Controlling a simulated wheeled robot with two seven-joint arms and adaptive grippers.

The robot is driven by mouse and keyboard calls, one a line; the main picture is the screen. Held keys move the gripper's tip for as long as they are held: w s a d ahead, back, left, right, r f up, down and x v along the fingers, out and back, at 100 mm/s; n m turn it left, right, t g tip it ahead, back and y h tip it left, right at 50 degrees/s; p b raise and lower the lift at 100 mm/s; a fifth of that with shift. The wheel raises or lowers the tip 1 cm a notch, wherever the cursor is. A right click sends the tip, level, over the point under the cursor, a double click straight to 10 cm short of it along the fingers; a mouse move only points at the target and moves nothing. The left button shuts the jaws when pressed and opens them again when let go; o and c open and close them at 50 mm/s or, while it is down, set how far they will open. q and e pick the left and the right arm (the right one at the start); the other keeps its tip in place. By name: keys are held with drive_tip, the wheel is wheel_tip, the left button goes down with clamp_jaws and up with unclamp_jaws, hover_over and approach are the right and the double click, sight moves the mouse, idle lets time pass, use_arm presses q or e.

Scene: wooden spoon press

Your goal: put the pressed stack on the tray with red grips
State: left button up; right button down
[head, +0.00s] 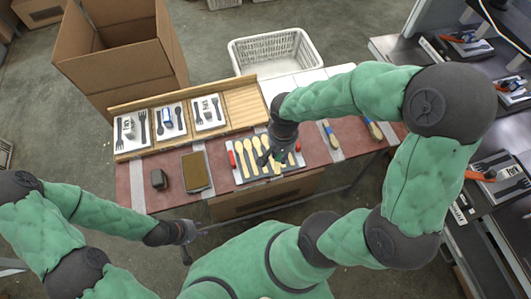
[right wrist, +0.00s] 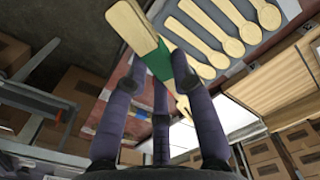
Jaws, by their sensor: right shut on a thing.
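The tray with red grips (head: 231,159) lies on the table below my right gripper, with several pale wooden spoons (head: 248,154) in a row on it. The spoons also show in the right wrist view (right wrist: 207,35). My right gripper (head: 267,156) is over the middle of the tray. In the right wrist view its fingers (right wrist: 158,65) are shut on a pale wooden stack (right wrist: 133,24) with a green band. I cannot tell whether the stack touches the tray. My left gripper (head: 185,248) is low and left, in front of the table; its jaws are too small to read.
Two banded wooden pieces (head: 329,134) lie right of the tray. A brown block (head: 196,172) and a dark object (head: 159,179) lie left. A wooden rack (head: 244,108) with cutlery sets stands behind. A cardboard box (head: 120,65) and white basket (head: 275,52) are beyond.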

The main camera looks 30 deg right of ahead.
drive_tip(key=b, duration=0.3)
hover_over(265, 152)
drive_tip(key=s, duration=0.2)
drive_tip(key=f, duration=0.7)
drive_tip(key=shift+a, duration=0.3)
drive_tip(key=shift+w+f+b, duration=0.2)
drive_tip(key=shift+f+b, duration=0.55)
drive_tip(key=shift+f, duration=0.8)
drive_tip(key=shift+f, duration=0.2)
drive_tip(key=c, duration=1)
unclamp_jaws()
drive_tip(key=shift+c, duration=0.2)
drive_tip(key=shift+r, duration=0.15)
drive_tip(key=shift+r, duration=0.15)
wheel_tip(265, 152, up, 12)
drive_tip(key=p, duration=0.4)
drive_tip(key=shift+p, duration=0.35)
